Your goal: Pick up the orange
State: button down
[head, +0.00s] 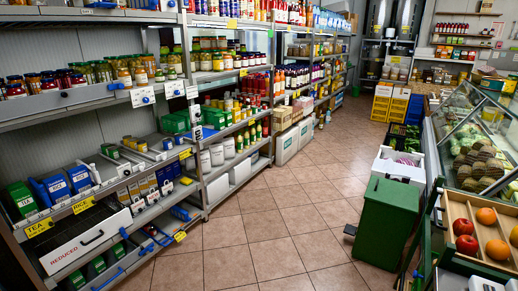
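A round orange fruit (486,216) lies in the upper part of a divided wooden tray (481,234) at the lower right of the head view. A second orange-coloured fruit (497,250) lies nearer in the same tray, in the middle section. A third orange-coloured fruit (514,236) is cut off by the right picture edge. I cannot tell for certain which of these are oranges. My gripper is not in view.
Two red apples (465,236) lie in the tray's left section. A green lidded bin (387,222) stands left of the tray, with a white crate (399,167) behind it. Stocked shelves (205,75) line the left. A glass produce case (470,125) stands right. The tiled aisle (285,220) is clear.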

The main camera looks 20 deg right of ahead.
aim_at(497, 250)
jog(key=k, duration=0.65)
jog(key=z, duration=0.4)
jog(key=j+z, duration=0.1)
jog(key=z, duration=0.3)
jog(key=j+z, duration=0.1)
jog(key=z, duration=0.7)
jog(key=j+z, duration=0.15)
jog(key=j, duration=1.45)
jog(key=i+j+z, duration=0.15)
jog(key=j, duration=0.85)
jog(key=j+z, duration=0.15)
jog(key=j, duration=0.85)
jog(key=i+j+z, duration=0.25)
jog(key=i+j, duration=0.5)
jog(key=i+l+z, duration=0.1)
jog(key=i, duration=0.6)
